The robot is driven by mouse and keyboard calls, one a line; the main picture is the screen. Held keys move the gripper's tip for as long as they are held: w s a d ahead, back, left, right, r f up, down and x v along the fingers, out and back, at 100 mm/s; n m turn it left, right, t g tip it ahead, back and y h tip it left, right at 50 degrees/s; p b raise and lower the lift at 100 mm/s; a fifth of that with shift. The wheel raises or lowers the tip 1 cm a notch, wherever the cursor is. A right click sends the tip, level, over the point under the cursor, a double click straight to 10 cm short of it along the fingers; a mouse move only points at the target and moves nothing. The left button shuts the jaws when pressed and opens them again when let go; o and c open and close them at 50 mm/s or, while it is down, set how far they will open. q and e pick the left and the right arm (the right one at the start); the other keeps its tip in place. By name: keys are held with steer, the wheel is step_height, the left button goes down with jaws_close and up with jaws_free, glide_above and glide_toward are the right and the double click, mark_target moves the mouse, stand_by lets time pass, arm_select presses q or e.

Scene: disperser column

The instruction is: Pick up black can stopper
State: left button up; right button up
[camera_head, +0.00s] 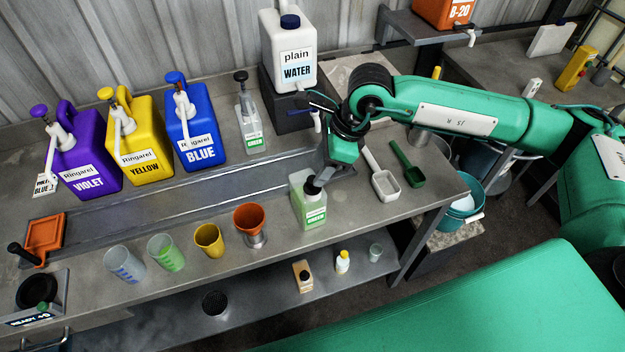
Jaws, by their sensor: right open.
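A clear can of pale green liquid with a green label (311,212) stands upright on the grey bench near its front edge. Its black stopper (311,187) sits on top of the can. My right gripper (322,179) reaches down from the right, pointing at the stopper from just above and to its right. Its jaws are open, and the fingers partly overlap the stopper; whether they touch it is unclear. My left gripper is not in view.
Violet, yellow and blue jugs (196,137) and a water canister (288,50) stand behind.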

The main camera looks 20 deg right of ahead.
steer(key=shift+f, duration=0.15)
steer(key=p+x, duration=0.2)
steer(key=x, duration=0.1)
steer(key=p+x, duration=0.1)
steer(key=shift+w+d+f+p, duration=0.15)
steer(key=shift+d+f+p, duration=0.15)
steer(key=shift+f, duration=0.1)
steer(key=shift+a+f, duration=0.1)
steer(key=shift+f, duration=0.1)
jaws_close()
